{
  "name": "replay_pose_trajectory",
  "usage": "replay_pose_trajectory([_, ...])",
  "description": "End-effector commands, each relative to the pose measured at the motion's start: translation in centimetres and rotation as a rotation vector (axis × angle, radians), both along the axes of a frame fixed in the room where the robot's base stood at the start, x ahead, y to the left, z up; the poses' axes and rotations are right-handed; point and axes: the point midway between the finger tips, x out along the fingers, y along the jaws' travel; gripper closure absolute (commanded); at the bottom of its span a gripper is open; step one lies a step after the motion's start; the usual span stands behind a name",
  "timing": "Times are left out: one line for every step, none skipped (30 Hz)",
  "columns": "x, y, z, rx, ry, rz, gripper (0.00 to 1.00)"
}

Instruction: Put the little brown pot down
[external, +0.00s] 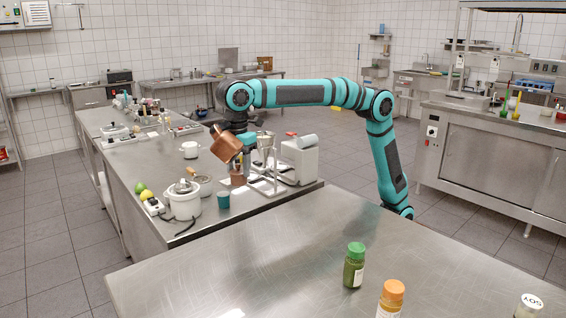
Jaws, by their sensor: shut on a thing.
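A copper-brown pot (226,144) is in the air above the steel counter, clearly tilted. My gripper (241,139) is shut on it, at the pot's right side; the fingertips and exact grip are mostly hidden. A smaller brown cup-like vessel (237,177) is below it on the counter, apart from the held pot.
A white appliance (300,160) and a metal stand (266,186) are right of the pot. A white cooker (182,200), a teal cup (223,199) and a round strainer-like thing (202,182) are in front. A white mug (190,149) is to the left, with bare counter around it.

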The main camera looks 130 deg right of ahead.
Motion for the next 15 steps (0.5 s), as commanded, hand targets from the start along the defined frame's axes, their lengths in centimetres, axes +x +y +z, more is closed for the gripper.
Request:
replay_pose_trajectory([-0.2,2.3,0.1,0.000,-0.001,0.045,1.00])
replay_pose_trajectory([-0.4,3.5,0.1,0.000,-0.001,0.072,1.00])
replay_pose_trajectory([-0.7,5.1,0.0,0.000,-0.001,0.107,1.00])
replay_pose_trajectory([-0.9,6.3,0.0,0.000,-0.001,0.133,1.00])
replay_pose_trajectory([-1.1,7.4,0.0,0.000,-0.001,0.160,1.00])
replay_pose_trajectory([-1.4,9.0,0.0,0.000,0.000,0.195,1.00])
replay_pose_trajectory([-1.7,10.1,-0.1,0.000,0.000,0.220,1.00])
replay_pose_trajectory([-1.9,11.2,-0.1,0.000,0.000,0.246,1.00])
replay_pose_trajectory([-2.3,12.5,0.0,0.000,-0.001,0.277,1.00])
replay_pose_trajectory([-2.6,13.5,-0.1,0.000,0.000,0.299,1.00])
replay_pose_trajectory([-2.8,14.3,-0.1,0.000,0.000,0.321,1.00])
replay_pose_trajectory([-3.1,15.5,-0.2,0.000,0.000,0.346,1.00])
replay_pose_trajectory([-3.4,16.2,-0.2,0.000,-0.001,0.363,1.00])
replay_pose_trajectory([-3.6,16.8,-0.2,0.000,-0.001,0.380,1.00])
replay_pose_trajectory([-3.9,17.6,-0.2,0.000,-0.001,0.399,1.00])
